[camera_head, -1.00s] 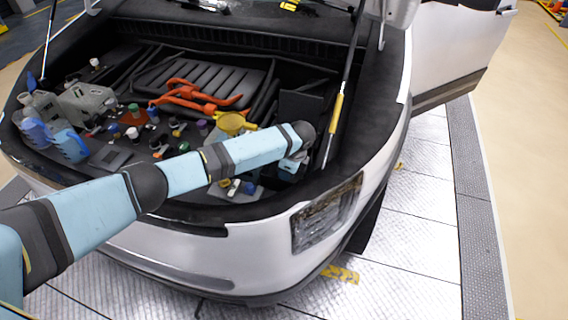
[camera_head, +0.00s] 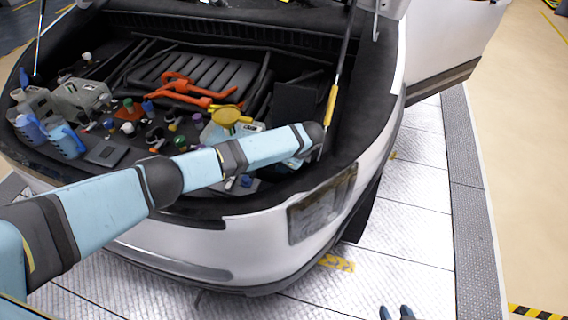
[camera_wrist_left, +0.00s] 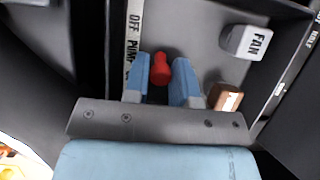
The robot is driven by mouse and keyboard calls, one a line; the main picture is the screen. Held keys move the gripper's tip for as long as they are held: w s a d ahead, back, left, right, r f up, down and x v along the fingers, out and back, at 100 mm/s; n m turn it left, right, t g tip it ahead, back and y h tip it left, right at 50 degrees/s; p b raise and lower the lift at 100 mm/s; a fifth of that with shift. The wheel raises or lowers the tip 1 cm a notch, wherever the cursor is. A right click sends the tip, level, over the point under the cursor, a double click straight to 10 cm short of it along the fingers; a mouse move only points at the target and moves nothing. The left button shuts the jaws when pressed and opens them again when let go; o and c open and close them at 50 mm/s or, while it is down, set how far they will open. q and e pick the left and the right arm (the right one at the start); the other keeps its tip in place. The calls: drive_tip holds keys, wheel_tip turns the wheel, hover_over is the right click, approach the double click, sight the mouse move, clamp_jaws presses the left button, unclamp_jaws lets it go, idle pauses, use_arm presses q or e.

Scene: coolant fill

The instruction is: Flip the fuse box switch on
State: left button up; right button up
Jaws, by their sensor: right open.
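In the left wrist view a red switch knob (camera_wrist_left: 160,68) stands inside a dark grey box, the fuse box (camera_wrist_left: 205,30). A white strip beside the knob is lettered OFF and PUMP. The two blue fingers of my left gripper (camera_wrist_left: 161,75) are apart, one on each side of the red knob. I cannot tell whether they touch it. In the head view my left arm reaches across the engine bay, and its wrist hides the switch. The fingertips of my right gripper (camera_head: 397,312) show apart at the bottom edge, over the floor, empty.
A white block lettered FAN (camera_wrist_left: 246,42) and a copper-brown block (camera_wrist_left: 228,97) sit right of the knob. In the head view a yellow funnel (camera_head: 230,115), an orange-red hose (camera_head: 185,92) and a strut with a yellow sleeve (camera_head: 331,105) are near my left arm.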

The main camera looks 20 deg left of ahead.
use_arm(q)
drive_tip(key=o, duration=0.3)
drive_tip(key=shift+d+r, duration=0.1)
drive_tip(key=shift+r, duration=0.05)
drive_tip(key=v, duration=1.3)
drive_tip(key=shift+d+r+b, duration=0.2)
drive_tip(key=shift+b, duration=0.1)
